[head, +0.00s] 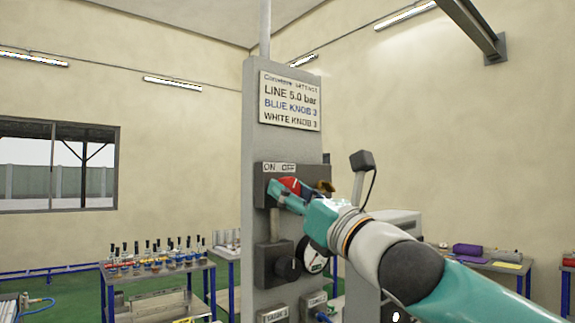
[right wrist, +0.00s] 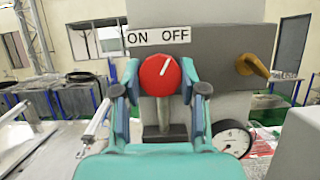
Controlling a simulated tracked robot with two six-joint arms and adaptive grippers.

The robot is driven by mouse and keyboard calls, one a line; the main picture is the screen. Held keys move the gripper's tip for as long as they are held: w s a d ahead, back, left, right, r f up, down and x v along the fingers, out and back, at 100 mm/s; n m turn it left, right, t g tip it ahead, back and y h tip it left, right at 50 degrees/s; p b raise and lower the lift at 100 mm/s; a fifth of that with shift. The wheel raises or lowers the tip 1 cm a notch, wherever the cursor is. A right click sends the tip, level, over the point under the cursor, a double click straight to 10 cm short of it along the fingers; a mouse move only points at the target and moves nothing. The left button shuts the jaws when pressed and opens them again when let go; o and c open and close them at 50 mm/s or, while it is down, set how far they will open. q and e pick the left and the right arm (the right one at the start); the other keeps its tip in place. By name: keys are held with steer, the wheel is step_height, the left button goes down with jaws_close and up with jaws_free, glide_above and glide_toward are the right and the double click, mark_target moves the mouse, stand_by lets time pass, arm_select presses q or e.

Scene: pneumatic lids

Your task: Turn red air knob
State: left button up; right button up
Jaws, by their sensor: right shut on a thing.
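The red air knob (right wrist: 158,76) is round, with a white pointer line tilted up and slightly right, between the ON and OFF words on the label (right wrist: 158,36) above it. My right gripper (right wrist: 160,84) is shut on the knob, one finger on each side. In the head view the red knob (head: 290,184) shows partly behind my right gripper (head: 284,194), on a grey box on the column (head: 254,130). My left gripper is not in view.
A brass handle (right wrist: 252,65) sticks out right of the knob. A pressure gauge (right wrist: 231,139) is below right, and a black knob (head: 288,268) is lower on the column. A sign (head: 290,100) is above. A bench (head: 160,275) with several bottles stands left.

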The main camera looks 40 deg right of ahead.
steer(key=shift+s+d+r+n, duration=0.1)
steer(key=shift+d+r+n, duration=0.1)
steer(key=shift+n, duration=0.1)
steer(key=shift+a+n, duration=0.15)
steer(key=shift+n, duration=0.25)
steer(key=n+y, duration=0.2)
steer(key=shift+n+p, duration=0.3)
steer(key=shift+p, duration=0.05)
steer(key=n+g+y, duration=0.1)
steer(key=n+y, duration=0.1)
steer(key=n, duration=0.3)
steer(key=shift+f, duration=0.1)
steer(key=n+g+y, duration=0.1)
steer(key=n, duration=0.1)
steer(key=n+g, duration=0.1)
steer(key=n, duration=0.2)
steer(key=n+g+y, duration=0.1)
steer(key=n, duration=0.1)
steer(key=shift+n+y, duration=0.3)
steer(key=shift+n, duration=0.1)
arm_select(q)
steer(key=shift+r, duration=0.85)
arm_select(e)
steer(key=shift+n+g, duration=0.5)
steer(key=shift+n, duration=0.8)
steer(key=shift+w+f, duration=0.15)
steer(key=shift+w, duration=0.05)
steer(key=o, duration=1.1)
steer(key=shift+s, duration=0.1)
steer(key=shift+o, duration=0.2)
